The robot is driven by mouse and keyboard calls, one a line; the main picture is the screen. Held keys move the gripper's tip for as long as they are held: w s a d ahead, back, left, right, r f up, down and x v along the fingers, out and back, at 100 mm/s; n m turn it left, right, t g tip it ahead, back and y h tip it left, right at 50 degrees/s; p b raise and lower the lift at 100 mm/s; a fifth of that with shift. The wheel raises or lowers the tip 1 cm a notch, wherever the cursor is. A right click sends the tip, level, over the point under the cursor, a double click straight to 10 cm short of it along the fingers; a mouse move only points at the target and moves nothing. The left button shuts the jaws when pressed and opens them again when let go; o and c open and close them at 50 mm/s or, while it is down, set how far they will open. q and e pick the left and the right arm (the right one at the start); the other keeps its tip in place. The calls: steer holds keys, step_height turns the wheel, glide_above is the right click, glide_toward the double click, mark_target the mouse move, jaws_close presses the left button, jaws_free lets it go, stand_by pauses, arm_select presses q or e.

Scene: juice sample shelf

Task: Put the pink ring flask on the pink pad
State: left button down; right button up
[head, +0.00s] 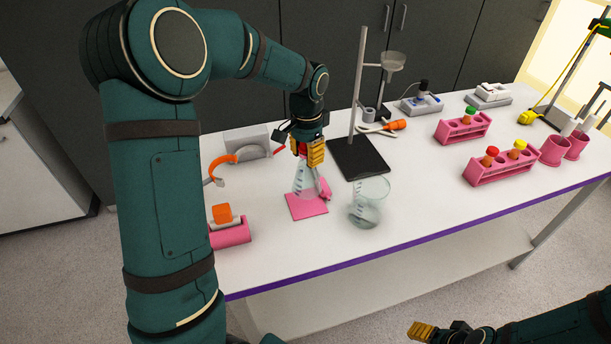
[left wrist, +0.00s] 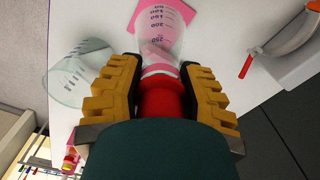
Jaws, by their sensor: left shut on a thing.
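In the left wrist view the yellow fingers (left wrist: 160,98) sit either side of the red piece, with the flask (left wrist: 163,32) and the pad (left wrist: 121,12) beyond. My right gripper (head: 421,331) shows at the bottom, clear of the table; its jaw opening is unclear.
A glass beaker (head: 366,211) stands close right of the pad. A retort stand with a black base (head: 359,160) is behind it. A pink block with an orange item (head: 222,214) is at left. Pink tube racks (head: 501,168) stand at right. The front middle-right of the table is clear.

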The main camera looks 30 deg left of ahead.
mark_target(306, 169)
arm_select(q)
steer(key=shift+f, duration=2.75)
steer(key=shift+f+b, duration=0.2)
steer(key=shift+b, duration=0.2)
steer(key=c, duration=0.6)
jaws_free()
steer(key=shift+c, duration=0.2)
steer(key=shift+r, duration=0.1)
steer(key=shift+r, duration=0.3)
step_height(306, 169, up, 12)
steer(key=shift+s+f+p, duration=0.1)
steer(key=shift+f+p, duration=0.1)
steer(key=shift+p, duration=0.6)
